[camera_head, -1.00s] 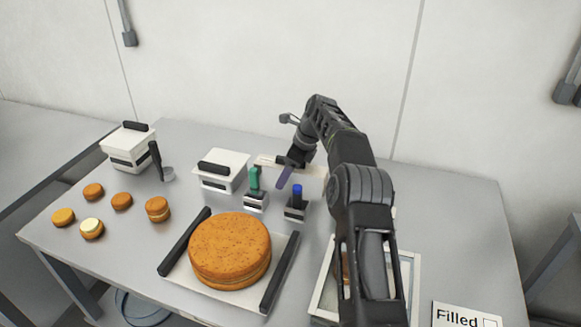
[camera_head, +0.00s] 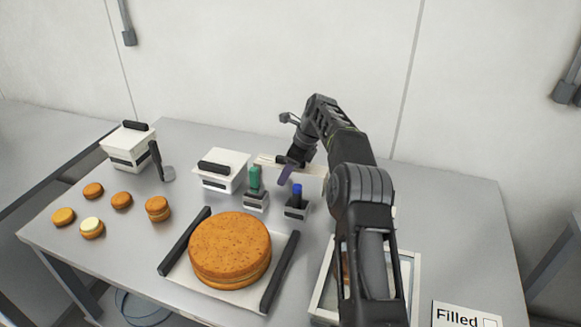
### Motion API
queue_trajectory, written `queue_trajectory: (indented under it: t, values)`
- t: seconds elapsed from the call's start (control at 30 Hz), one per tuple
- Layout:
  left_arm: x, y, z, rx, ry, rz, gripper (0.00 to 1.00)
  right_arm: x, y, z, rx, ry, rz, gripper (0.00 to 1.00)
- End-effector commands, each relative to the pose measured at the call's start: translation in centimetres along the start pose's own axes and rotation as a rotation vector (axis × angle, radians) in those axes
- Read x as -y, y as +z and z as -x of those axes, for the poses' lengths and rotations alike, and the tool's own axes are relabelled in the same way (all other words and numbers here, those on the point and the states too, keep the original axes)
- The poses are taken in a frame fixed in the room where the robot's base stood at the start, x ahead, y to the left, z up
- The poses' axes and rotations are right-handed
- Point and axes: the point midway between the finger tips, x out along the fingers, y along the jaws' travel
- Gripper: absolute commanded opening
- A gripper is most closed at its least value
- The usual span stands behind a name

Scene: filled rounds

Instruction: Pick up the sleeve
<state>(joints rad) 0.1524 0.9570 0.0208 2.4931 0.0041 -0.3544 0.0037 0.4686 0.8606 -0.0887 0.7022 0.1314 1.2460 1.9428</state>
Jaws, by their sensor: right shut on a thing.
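My right gripper (camera_head: 294,160) is above the back middle of the table, in front of a white box. It is shut on a slim purple piece (camera_head: 286,175), which looks like the sleeve, and the piece hangs tilted down to the left. The fingertips are small and partly hidden by my wrist. A green piece (camera_head: 255,179) stands upright in a small holder (camera_head: 256,202) just left of it. A dark piece with a blue top (camera_head: 297,192) stands in a second holder (camera_head: 296,212) below it. My left gripper is not in view.
A big round cake (camera_head: 230,248) sits on a tray with dark handles (camera_head: 280,273). White lidded boxes (camera_head: 220,172) (camera_head: 128,148) stand behind, and several small rounds (camera_head: 122,200) lie at left. A framed tray (camera_head: 322,290) is partly hidden by my arm. A "Filled" card (camera_head: 466,317) lies front right.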

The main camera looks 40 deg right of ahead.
Motion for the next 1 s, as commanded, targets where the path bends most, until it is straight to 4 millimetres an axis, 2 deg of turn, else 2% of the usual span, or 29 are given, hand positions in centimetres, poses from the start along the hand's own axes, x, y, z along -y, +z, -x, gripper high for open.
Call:
queue_trajectory:
  t: [0.03, 0.17, 0.43, 0.57, 0.8, 0.9, 1.0]
  values:
    - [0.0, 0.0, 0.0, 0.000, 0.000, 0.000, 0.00, 0.0, 0.0, 0.0, 0.000, 0.000, 0.000, 0.19]
    - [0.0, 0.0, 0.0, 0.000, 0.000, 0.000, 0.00, 0.0, 0.0, 0.0, 0.000, 0.000, 0.000, 0.08]
    - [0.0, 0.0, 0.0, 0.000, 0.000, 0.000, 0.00, 0.0, 0.1, 0.1, 0.000, 0.000, 0.000, 0.08]
    - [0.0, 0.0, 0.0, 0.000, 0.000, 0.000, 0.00, 0.0, 0.5, 1.0, 0.001, -0.001, 0.001, 0.08]
    - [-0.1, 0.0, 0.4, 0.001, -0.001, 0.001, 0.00, 0.1, 2.2, 5.1, 0.002, -0.003, 0.002, 0.08]
    - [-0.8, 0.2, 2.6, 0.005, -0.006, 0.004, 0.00, 0.0, 3.2, 7.6, 0.001, -0.001, 0.000, 0.08]
    - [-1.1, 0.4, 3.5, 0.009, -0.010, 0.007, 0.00, 0.0, 3.6, 8.7, 0.000, 0.001, 0.000, 0.08]
